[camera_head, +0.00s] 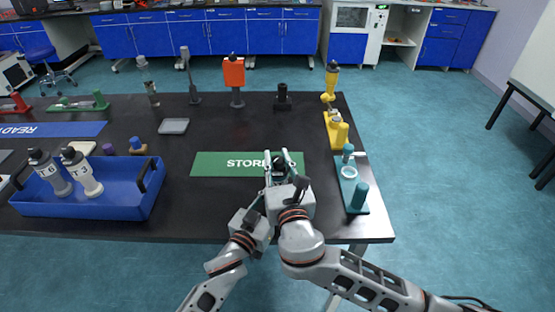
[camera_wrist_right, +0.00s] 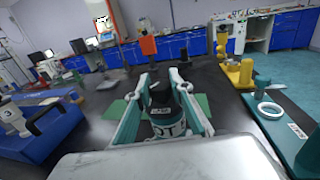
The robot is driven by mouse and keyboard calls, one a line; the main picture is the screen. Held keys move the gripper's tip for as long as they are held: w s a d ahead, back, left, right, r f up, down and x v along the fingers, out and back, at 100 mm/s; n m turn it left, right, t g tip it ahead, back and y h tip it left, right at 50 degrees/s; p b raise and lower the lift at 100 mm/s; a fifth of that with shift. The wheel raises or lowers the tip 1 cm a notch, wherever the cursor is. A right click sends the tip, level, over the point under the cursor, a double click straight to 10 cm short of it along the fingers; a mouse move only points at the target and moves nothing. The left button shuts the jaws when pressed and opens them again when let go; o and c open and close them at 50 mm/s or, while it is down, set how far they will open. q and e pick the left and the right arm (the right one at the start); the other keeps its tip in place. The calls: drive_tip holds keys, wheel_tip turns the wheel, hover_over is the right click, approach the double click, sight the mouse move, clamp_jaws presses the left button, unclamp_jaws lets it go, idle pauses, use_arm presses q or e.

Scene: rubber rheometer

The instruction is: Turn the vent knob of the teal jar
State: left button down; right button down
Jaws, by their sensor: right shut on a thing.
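The teal jar (camera_wrist_right: 165,122) shows in the right wrist view, upright, with a black top, a white label with dark letters and a teal band. It stands at the green mat marked STORED (camera_head: 225,163). In the head view only its dark top (camera_head: 280,162) shows between the fingers. My right gripper (camera_head: 284,160) is shut on the jar, one finger on each side, also seen in the right wrist view (camera_wrist_right: 160,100). The vent knob cannot be told apart from the black top. My left gripper (camera_head: 256,212) is close beside the right one; its fingers are mostly hidden.
An orange-headed stand (camera_head: 234,75) and a grey dish (camera_head: 173,126) are farther back.

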drive_tip(key=shift+m+h, duration=1.6)
drive_tip(key=shift+h, duration=1.3)
drive_tip(key=c, duration=1.7)
unclamp_jaws()
drive_tip(key=shift+y, duration=0.4)
